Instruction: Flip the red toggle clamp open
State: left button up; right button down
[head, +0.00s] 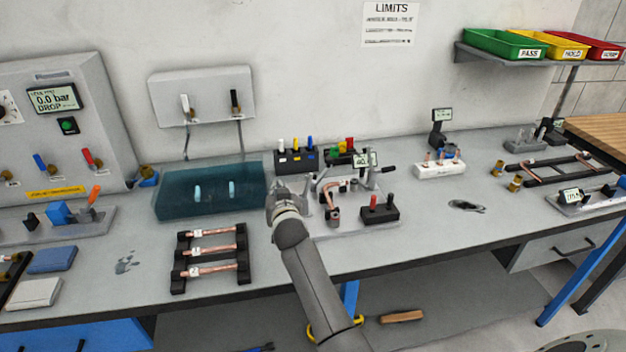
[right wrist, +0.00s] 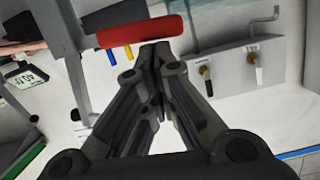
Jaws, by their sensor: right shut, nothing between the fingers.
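The red handle (right wrist: 140,31) of the toggle clamp shows in the right wrist view, lying crosswise just beyond my fingertips. I cannot tell whether they touch it. My right gripper (right wrist: 155,50) is shut with nothing between its fingers. In the head view my right gripper (head: 287,192) is over the worktable, at the left side of a grey fixture (head: 345,218) with a bent copper tube (head: 328,193). The red handle cannot be made out in the head view; my gripper and arm cover part of that area. My left gripper is not in view.
A teal translucent tank (head: 210,200) stands left of my gripper. A black rack (head: 180,268) with copper tubes lies in front of it. Clear table lies beyond that box.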

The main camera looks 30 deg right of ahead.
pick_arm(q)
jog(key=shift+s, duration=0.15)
pick_arm(e)
jog(key=shift+f, duration=0.1)
dwell(0.3)
notch_tip(320, 180, up, 5)
jog(key=p, duration=0.4)
pick_arm(q)
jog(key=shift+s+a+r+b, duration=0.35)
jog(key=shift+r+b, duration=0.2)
jog(key=shift+b, duration=0.85)
pick_arm(e)
jog(key=f+v, duration=0.1)
jog(key=v, duration=0.8)
jog(key=shift+s+d, duration=0.2)
jog(key=shift+s, duration=0.35)
jog(key=shift+r, duration=0.1)
